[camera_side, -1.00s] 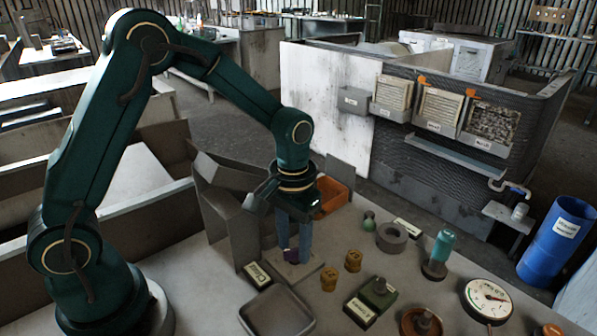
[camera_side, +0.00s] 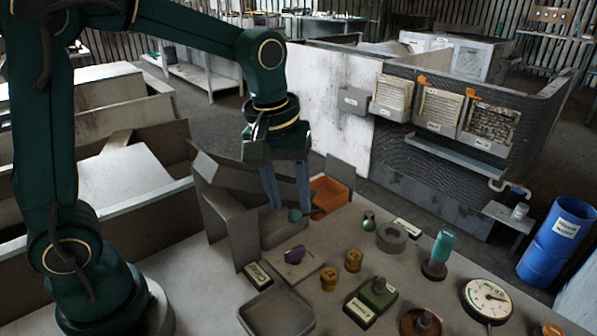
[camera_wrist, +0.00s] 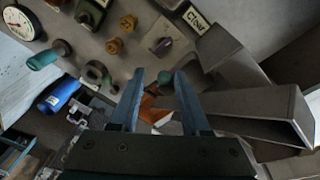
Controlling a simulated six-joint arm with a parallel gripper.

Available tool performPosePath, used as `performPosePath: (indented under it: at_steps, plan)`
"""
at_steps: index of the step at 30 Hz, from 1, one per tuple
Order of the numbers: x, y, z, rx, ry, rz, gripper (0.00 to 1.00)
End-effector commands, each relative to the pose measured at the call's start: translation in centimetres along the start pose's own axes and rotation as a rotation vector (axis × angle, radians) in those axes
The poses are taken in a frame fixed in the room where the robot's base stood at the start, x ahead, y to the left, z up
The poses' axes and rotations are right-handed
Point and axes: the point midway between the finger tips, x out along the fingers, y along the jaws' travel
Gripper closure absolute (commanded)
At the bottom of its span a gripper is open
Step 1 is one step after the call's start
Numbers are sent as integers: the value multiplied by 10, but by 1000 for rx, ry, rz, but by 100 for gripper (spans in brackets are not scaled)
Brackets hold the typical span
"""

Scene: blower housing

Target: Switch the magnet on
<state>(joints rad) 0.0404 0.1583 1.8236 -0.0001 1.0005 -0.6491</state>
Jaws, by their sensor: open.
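My gripper (camera_side: 290,208) is open, its two blue fingers pointing down in front of the grey sheet-metal housing. In the wrist view, my gripper (camera_wrist: 152,74) shows its fingers apart.
A grey tray (camera_side: 250,317), two yellow knobbed pieces (camera_side: 329,279), a green box (camera_side: 379,291), a grey ring (camera_side: 391,237), a teal-handled tool (camera_side: 442,246) and a dial gauge (camera_side: 487,300) stand on the table. An orange bin (camera_side: 328,193) is behind my gripper.

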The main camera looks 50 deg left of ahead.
Motion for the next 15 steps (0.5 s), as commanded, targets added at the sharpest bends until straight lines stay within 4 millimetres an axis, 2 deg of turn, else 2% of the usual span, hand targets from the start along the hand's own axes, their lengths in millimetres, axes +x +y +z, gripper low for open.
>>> performPosePath:
  at_steps: [6, 15]
  plan:
    - [-26, -9, 8, 36, 66, 46, 54]
    - [-49, -24, 24, 117, 148, 91, 54]
